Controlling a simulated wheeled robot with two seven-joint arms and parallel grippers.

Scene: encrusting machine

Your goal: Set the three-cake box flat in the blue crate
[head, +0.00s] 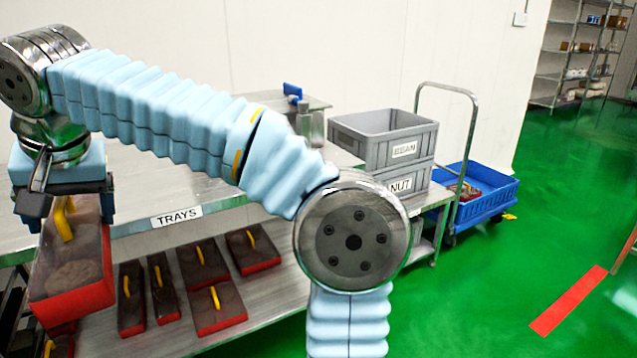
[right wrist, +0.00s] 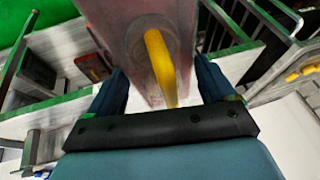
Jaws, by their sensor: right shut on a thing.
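My right gripper (head: 68,203) is at the far left of the head view, shut on the yellow handle of a red box with a clear lid (head: 85,295). The box hangs tilted below it, in front of the shelf. A brown round cake shows through its lid; I cannot count the cakes. In the right wrist view the yellow handle (right wrist: 158,60) stands between the two fingers. The blue crate (head: 497,205) is at the right, on a wheeled cart, and a red-edged box with brown contents (head: 468,187) lies in it. My left gripper is not in view.
Several red boxes with yellow handles (head: 215,308) lie on the lower shelf under the TRAYS label (head: 177,216). Grey crates marked BEAN (head: 385,148) and NUT (head: 412,180) are stacked near the blue crate. A metal cart handle (head: 470,130) rises beside it. Green floor at right is mostly clear.

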